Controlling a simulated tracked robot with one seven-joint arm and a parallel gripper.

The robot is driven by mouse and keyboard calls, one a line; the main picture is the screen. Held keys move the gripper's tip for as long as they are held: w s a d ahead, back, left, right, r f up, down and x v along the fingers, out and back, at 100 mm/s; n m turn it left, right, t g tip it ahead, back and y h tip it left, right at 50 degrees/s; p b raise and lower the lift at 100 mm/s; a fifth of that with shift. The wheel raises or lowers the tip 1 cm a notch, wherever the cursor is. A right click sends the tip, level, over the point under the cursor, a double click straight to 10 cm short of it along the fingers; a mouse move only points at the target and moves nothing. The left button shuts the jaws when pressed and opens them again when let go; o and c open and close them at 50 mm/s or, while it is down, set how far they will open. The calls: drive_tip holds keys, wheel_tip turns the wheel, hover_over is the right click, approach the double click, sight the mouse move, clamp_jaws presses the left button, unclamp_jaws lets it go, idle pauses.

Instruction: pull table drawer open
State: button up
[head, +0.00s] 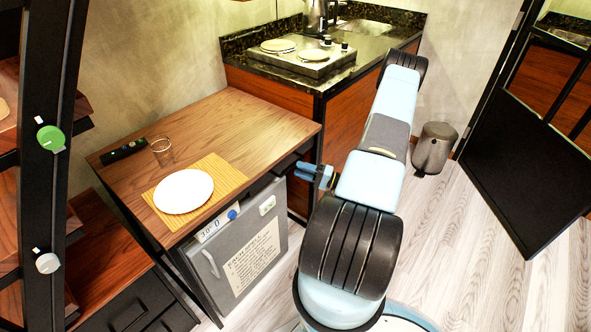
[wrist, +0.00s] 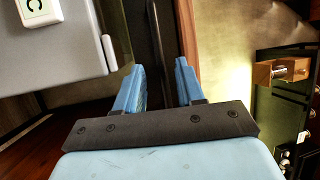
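The wooden table (head: 235,115) stands against the wall in the head view. A dark drawer front (head: 286,163) shows under its right end, partly hidden by my gripper; it looks closed. My gripper (head: 303,172) is beside this front, fingers pointing left towards it. In the wrist view my gripper (wrist: 158,72) has its two blue fingers apart. A dark bar (wrist: 158,40) shows between and beyond them; I cannot tell whether it is the drawer's handle or part of the frame, or whether a finger touches it.
A grey fridge (head: 250,262) stands under the table, close to my gripper; its side (wrist: 60,50) fills the upper left of the wrist view. A plate (head: 184,191), glass (head: 162,152) and remote (head: 124,151) lie on the table. A bin (head: 434,148) stands right; floor (head: 470,230) there is free.

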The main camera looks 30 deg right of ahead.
drive_tip(key=shift+x, duration=1.25)
clamp_jaws()
